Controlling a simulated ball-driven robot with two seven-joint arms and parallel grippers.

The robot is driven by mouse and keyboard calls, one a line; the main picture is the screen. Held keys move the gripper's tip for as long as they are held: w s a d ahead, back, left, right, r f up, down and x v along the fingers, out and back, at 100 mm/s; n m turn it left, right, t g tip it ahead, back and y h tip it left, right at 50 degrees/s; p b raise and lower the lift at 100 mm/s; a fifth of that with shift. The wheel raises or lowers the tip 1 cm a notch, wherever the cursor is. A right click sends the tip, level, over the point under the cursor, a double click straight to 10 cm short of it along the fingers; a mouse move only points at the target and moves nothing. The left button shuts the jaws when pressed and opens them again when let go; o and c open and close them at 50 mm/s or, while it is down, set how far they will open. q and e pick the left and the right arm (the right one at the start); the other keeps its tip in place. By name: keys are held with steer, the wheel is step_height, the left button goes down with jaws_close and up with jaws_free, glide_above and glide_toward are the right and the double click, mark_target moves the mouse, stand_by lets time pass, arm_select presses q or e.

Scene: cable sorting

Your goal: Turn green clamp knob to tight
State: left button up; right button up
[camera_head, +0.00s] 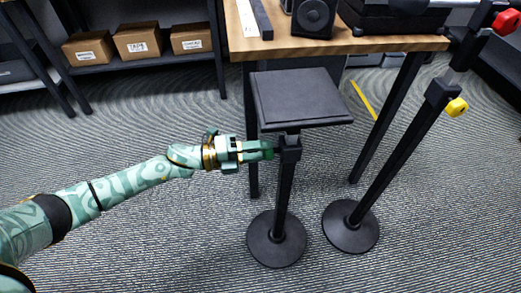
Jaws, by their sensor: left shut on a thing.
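My left gripper (262,149) reaches in from the left to the clamp collar (290,150) on the post of a black stand with a square top plate (298,97). It is shut at the collar's left side. The green clamp knob is hard to tell apart from my green fingers and is mostly hidden between them, so its turn position cannot be read. The stand is upright on a round black base (276,238). My right gripper is not in view.
A second black stand (398,155) leans to the right in the picture, with a yellow knob (457,107) and a red part (505,22). A wooden table (340,44) holds a speaker (313,17). Boxes (138,42) sit on a shelf.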

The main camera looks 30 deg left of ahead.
arm_select(q)
steer(key=shift+f, duration=0.15)
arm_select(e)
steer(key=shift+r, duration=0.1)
arm_select(q)
steer(key=o, duration=1)
steer(key=p+v, duration=0.3)
steer(key=v, duration=1.3)
steer(key=shift+s+a, duration=0.15)
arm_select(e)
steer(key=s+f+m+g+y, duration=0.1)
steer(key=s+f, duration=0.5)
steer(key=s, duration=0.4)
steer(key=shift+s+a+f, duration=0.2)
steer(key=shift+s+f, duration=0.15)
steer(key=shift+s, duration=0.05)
